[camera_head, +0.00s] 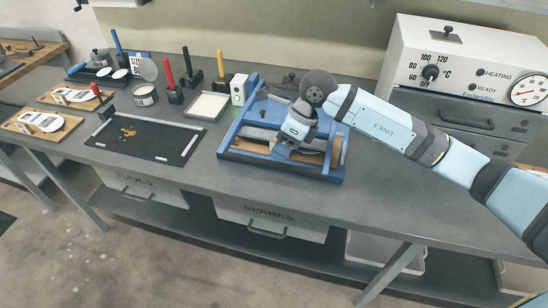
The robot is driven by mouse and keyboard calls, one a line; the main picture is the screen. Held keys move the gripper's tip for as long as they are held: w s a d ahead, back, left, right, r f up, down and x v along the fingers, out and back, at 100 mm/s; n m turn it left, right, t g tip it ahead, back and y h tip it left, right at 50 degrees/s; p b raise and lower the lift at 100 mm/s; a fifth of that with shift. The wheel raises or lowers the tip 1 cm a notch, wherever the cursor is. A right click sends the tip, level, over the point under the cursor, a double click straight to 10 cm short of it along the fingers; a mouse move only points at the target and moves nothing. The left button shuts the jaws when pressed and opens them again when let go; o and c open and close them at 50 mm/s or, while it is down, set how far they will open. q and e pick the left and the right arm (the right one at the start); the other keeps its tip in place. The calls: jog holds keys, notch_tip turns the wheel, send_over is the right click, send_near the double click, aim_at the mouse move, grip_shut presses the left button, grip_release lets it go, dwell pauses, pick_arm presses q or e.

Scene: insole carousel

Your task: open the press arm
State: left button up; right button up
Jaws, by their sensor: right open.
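A blue press (233,128) with a wooden base part and a grey bar across it stands on the grey bench, right of centre. My right arm comes in from the right, and my right gripper (284,149) is low over the middle of the press, pointing down. It is open. It hides part of the press, so I cannot tell which part is the press arm, how it stands, or whether the fingers touch it. My left gripper is not in view.
A black mat (147,140) with yellowish bits lies to the left. Behind it are a round tin (145,95), upright coloured-handled tools and a white tray (207,106). A white oven (459,60) stands at the back right. The bench front right of the mat is clear.

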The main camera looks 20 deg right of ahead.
aim_at(273, 162)
jog(key=x, duration=0.5)
